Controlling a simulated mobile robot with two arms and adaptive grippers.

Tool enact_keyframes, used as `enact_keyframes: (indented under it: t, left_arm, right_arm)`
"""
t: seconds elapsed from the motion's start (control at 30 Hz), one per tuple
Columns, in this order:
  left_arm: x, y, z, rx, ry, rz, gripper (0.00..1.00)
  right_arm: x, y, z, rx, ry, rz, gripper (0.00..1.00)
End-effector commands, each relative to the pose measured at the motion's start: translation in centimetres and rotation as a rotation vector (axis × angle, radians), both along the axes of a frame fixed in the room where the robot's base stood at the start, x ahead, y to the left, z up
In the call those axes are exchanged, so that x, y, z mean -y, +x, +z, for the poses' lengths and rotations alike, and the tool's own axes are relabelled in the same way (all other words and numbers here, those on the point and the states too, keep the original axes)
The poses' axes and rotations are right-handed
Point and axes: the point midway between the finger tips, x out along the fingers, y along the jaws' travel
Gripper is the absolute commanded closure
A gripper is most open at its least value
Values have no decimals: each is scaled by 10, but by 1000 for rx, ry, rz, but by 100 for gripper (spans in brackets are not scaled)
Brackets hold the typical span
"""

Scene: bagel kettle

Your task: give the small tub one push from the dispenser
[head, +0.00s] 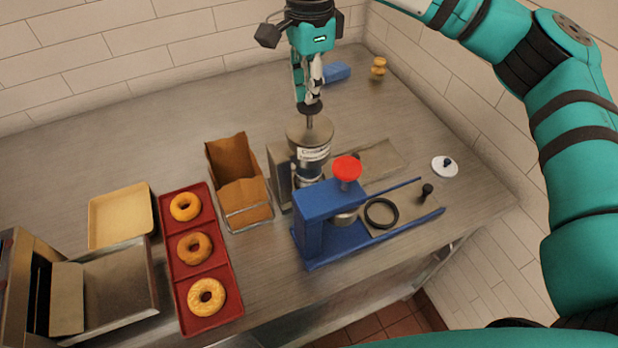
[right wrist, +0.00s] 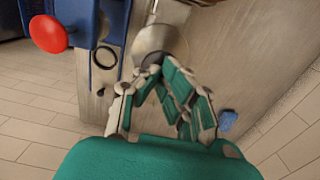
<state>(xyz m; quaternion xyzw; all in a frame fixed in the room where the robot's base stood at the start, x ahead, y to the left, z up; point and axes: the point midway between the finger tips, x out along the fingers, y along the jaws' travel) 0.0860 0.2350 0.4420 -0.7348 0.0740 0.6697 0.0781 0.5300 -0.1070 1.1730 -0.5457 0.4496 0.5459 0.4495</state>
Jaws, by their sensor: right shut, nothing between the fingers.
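The dispenser (head: 309,136) is a grey metal cylinder with a white label and a thin plunger rod on top. It stands upright behind the blue press, and its round top also shows in the right wrist view (right wrist: 160,42). My right gripper (head: 310,107) points down right over the plunger, shut and empty, its fingertips at or just above the plunger top. In the right wrist view the closed fingertips (right wrist: 151,72) meet at the near side of that top. I cannot make out the small tub; the space under the dispenser is largely hidden by the blue press. My left gripper is not in view.
A blue press (head: 325,212) with a red knob (head: 347,168) stands in front. A paper bag (head: 240,180) and a red tray (head: 213,258) with bagels are left. A white lid (head: 442,169) lies right, a blue block (head: 337,72) behind. The back left counter is clear.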

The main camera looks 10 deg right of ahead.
Motion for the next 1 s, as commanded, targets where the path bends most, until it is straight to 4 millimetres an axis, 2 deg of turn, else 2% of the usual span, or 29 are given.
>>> enact_keyframes:
  t: [0.9, 1.0]
  left_arm:
    - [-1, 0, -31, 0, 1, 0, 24]
    - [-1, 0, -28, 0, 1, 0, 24]
  right_arm:
    - [0, 0, -40, -2, -1, 0, 100]
    - [0, 0, -38, -2, -1, 0, 100]
